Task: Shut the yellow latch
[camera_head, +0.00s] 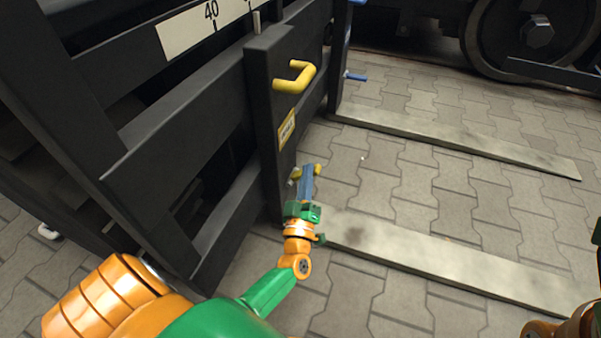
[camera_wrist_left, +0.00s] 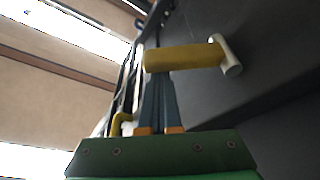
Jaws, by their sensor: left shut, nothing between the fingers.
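The yellow latch (camera_head: 295,172) is a short yellow bar with a pale grey pin, low on the side of the dark post. In the left wrist view the yellow latch (camera_wrist_left: 185,56) lies across the fingertips, its pale end to the right. My left gripper (camera_head: 308,168) is shut and empty, right at the latch. In the left wrist view the left gripper (camera_wrist_left: 158,84) has its tips just under or behind the bar; I cannot tell if they touch. The gripper partly hides the latch in the head view. My right gripper is not in view.
A bent yellow handle (camera_head: 294,77) stands out from the dark post (camera_head: 262,110) above the latch, with a yellow label (camera_head: 287,129) below it. Dark frame beams lie left. Two pale planks (camera_head: 440,255) lie on the paving at right. A wheel (camera_head: 535,35) stands behind.

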